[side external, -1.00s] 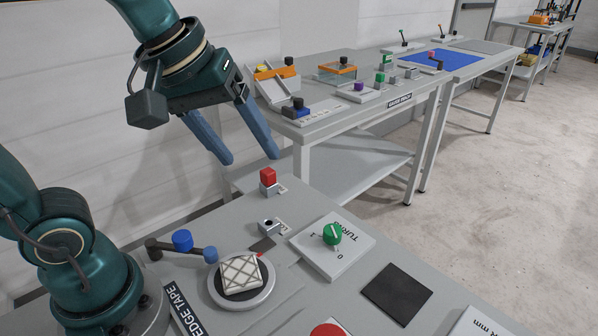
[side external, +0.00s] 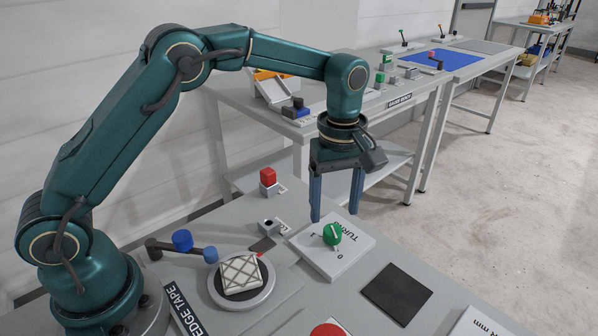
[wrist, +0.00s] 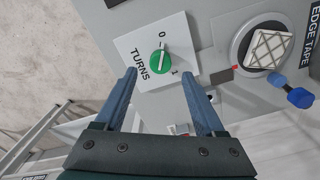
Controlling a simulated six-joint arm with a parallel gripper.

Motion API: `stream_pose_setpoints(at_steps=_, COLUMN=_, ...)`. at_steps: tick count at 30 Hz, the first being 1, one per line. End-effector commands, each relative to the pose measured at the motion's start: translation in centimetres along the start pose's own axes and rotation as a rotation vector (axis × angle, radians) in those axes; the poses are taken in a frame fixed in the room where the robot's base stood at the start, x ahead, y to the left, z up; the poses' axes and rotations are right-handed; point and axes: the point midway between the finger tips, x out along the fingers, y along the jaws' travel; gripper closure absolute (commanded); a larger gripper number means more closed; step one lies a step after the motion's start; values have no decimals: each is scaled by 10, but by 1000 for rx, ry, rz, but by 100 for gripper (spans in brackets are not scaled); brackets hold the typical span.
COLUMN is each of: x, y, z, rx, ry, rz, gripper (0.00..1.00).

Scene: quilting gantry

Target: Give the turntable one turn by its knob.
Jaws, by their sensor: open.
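The grey round turntable (side external: 262,297) lies on the near table with a white quilted block (side external: 241,273) on it. It also shows at the right of the wrist view (wrist: 233,55). A green knob (side external: 332,234) stands on a white plate (side external: 357,246) marked TURNS, 0 and 1. In the wrist view the white line on the green knob (wrist: 161,62) points roughly toward the 0. My gripper (side external: 335,214) is open and empty, pointing down above the TURNS plate. In the wrist view the knob lies just beyond and between the fingertips (wrist: 158,72).
A dark arm with a blue knob (side external: 182,240) stands beside the turntable. A black square (side external: 397,293) is right of the plate. A second bench stands behind.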

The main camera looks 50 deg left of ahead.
Motion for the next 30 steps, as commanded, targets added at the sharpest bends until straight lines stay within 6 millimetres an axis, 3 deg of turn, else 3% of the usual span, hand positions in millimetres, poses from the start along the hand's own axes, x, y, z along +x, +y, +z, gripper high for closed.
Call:
stream_pose_setpoints(at_steps=10, x=41, y=-1, z=1, rx=2, ry=-1, rz=-4, gripper=29)
stream_pose_setpoints(at_steps=21, x=48, y=-1, z=1, rx=2, ry=0, rz=-1, gripper=29)
stream_pose_setpoints(at_steps=23, x=48, y=-1, z=1, rx=2, ry=0, rz=-1, gripper=48)
stream_pose_setpoints(at_steps=27, x=48, y=-1, z=1, rx=2, ry=0, rz=-1, gripper=100)
stream_pose_setpoints(at_steps=30, x=48, y=-1, z=1, rx=3, ry=0, rz=-2, gripper=100)
